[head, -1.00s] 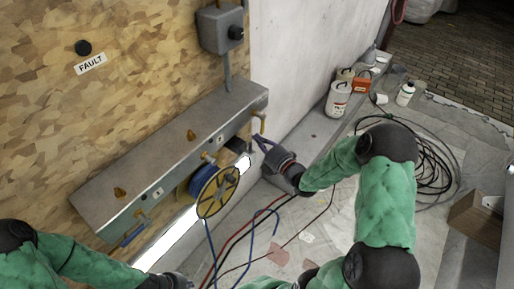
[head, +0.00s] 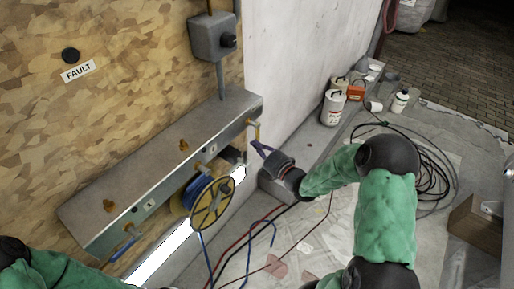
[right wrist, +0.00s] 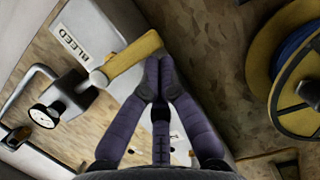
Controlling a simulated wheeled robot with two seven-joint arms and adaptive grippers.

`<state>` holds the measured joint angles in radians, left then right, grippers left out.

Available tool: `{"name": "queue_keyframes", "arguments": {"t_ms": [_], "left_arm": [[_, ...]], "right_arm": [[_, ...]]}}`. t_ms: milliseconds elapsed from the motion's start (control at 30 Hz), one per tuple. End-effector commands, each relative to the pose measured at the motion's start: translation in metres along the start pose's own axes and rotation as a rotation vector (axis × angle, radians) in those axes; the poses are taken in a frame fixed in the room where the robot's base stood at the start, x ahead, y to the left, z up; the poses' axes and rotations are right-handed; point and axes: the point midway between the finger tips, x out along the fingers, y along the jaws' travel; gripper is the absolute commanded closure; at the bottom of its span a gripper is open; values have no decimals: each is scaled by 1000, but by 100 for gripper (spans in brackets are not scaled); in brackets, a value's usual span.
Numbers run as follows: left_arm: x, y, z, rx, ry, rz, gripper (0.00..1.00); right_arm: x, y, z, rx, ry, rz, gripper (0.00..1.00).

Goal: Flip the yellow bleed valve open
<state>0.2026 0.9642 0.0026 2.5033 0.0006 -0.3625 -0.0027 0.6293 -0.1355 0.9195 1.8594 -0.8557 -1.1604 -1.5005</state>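The yellow bleed valve lever (right wrist: 132,63) is large in the right wrist view, slanting from a pale pivot up to the right, beside a white BLEED label (right wrist: 76,45). In the head view the lever (head: 256,132) hangs at the right end of the metal box. My right gripper (right wrist: 156,75) has its purple fingers together, with no gap between the tips. The tips are right by the lever's free end; I cannot tell whether they touch it. In the head view this gripper (head: 261,149) is just below the lever. My left gripper is out of view.
The grey metal box (head: 160,165) runs along the wooden wall with other small yellow valves. A yellow reel of blue hose (head: 211,203) hangs below it. A gauge (right wrist: 43,115) sits left of the valve. Hoses lie across the sheeted floor; bottles (head: 334,107) stand farther back.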

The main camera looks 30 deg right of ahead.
Motion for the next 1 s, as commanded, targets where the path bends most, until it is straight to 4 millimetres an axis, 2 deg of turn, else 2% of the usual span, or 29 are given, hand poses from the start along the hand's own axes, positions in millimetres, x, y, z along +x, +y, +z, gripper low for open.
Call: {"name": "queue_keyframes", "arguments": {"t_ms": [233,367,800,1000], "left_arm": [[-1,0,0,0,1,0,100],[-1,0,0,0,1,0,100],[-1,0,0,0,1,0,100],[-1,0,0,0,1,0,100]], "right_arm": [[-1,2,3,-2,-7,2,100],[-12,2,4,-2,-9,2,100],[-93,0,1,-1,-7,-2,100],[-113,0,0,-1,-3,-1,100]]}}
